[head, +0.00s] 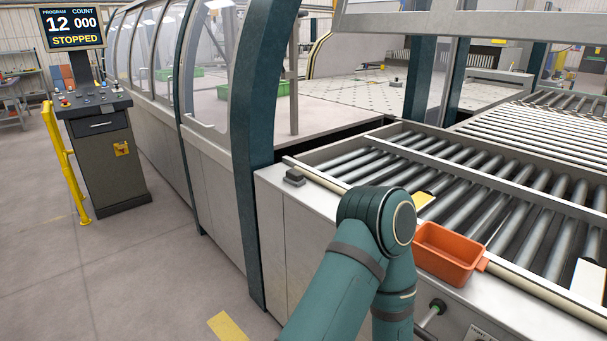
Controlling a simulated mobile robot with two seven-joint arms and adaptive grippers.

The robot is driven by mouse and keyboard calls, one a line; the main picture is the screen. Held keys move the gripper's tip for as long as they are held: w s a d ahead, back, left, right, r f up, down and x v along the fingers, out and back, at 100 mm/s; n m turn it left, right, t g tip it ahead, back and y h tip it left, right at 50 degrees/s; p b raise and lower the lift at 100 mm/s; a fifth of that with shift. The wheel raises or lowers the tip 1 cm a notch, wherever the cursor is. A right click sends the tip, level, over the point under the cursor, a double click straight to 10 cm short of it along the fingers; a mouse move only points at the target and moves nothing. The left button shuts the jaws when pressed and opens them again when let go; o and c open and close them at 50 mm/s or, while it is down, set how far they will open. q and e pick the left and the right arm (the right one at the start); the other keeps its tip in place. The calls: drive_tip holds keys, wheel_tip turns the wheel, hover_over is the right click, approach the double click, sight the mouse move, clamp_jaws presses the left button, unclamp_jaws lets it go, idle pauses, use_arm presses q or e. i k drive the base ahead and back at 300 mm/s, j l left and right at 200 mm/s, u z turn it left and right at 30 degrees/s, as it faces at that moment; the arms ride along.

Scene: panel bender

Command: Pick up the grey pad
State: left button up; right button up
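A small grey block (294,177), which looks like the grey pad, sits on the pale ledge at the left front corner of the roller table. It is dark on top and nothing touches it. One of my teal arms rises from the bottom of the head view and bends at an elbow to the right of the block. Its lower part runs down out of the picture, so its gripper does not show. No other gripper is in view.
An orange bin (448,254) stands at the roller table's (470,165) front edge, right of my arm. A yellow piece (423,201) lies behind my elbow. A teal machine post (252,150) stands left of the block. A control console (103,150) reads STOPPED.

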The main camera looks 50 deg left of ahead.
sight(293, 177)
drive_tip(key=j+z, duration=0.15)
drive_tip(key=j, duration=0.8)
drive_tip(key=k+j+z, duration=0.2)
drive_tip(key=j, duration=1.75)
drive_tip(key=k+j, duration=0.1)
drive_tip(key=j, duration=0.85)
